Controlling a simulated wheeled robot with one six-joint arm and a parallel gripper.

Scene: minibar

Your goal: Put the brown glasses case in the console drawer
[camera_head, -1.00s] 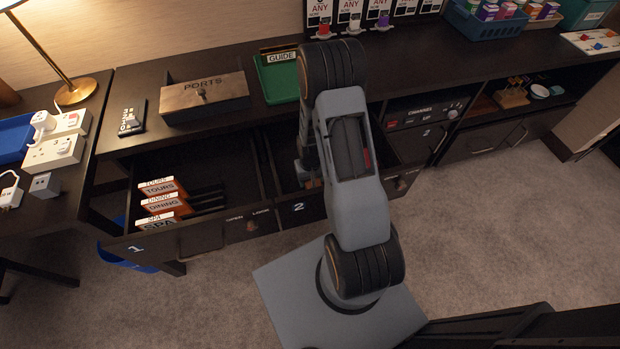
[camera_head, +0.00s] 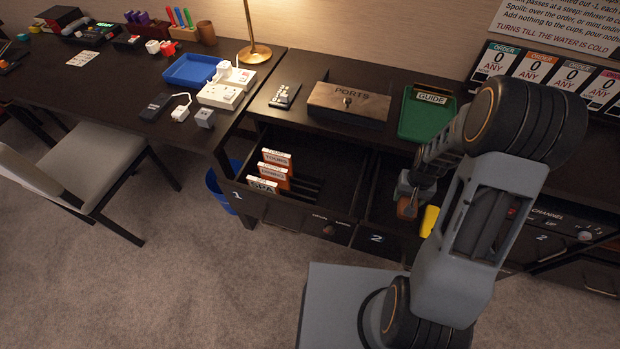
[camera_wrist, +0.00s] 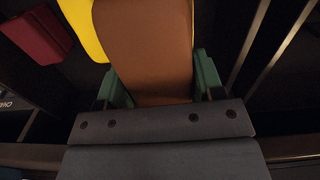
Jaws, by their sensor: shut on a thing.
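The brown glasses case (camera_wrist: 145,50) is between the green fingertips of my gripper (camera_wrist: 160,84) in the wrist view. In the head view my gripper (camera_head: 412,188) and the brown case (camera_head: 407,208) are at the open drawer marked 2 (camera_head: 376,238). I cannot tell whether the case touches the drawer floor. A yellow item (camera_head: 429,220) is right beside the case, and it also shows in the wrist view (camera_wrist: 82,25). The open drawer marked 1 (camera_head: 290,215), to the left, holds upright labelled cards (camera_head: 275,170).
A dark red item (camera_wrist: 38,35) lies near the case. On the console top are a PORTS box (camera_head: 348,100), a green GUIDE tray (camera_head: 425,115) and a remote (camera_head: 285,95). A chair (camera_head: 85,175) stands at the left desk.

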